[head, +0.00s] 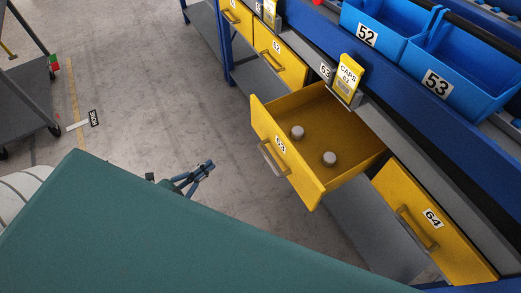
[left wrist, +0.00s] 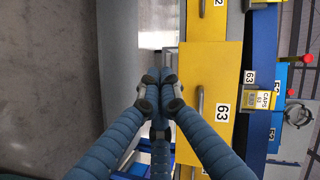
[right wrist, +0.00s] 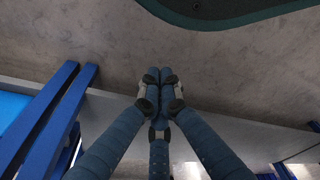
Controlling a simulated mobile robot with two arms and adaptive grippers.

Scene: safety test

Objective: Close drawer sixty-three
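Drawer sixty-three (head: 281,150) is yellow and pulled well out of the blue bench in the head view. Its front carries a 63 label and a grey bar handle (head: 272,158). Two small grey caps (head: 297,132) (head: 330,158) stand inside on its floor. My left gripper (head: 207,168) is left of the handle, apart from it, and partly hidden by my teal body. In the left wrist view its fingertips (left wrist: 158,76) are together and empty, beside the drawer front (left wrist: 215,65) and handle (left wrist: 200,103). My right gripper (right wrist: 158,78) is shut and empty, over bare floor.
Blue bins 52 (head: 367,35) and 53 (head: 437,82) stand above. A grey cart (head: 25,105) stands far left. The floor (head: 160,85) before the drawer is clear.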

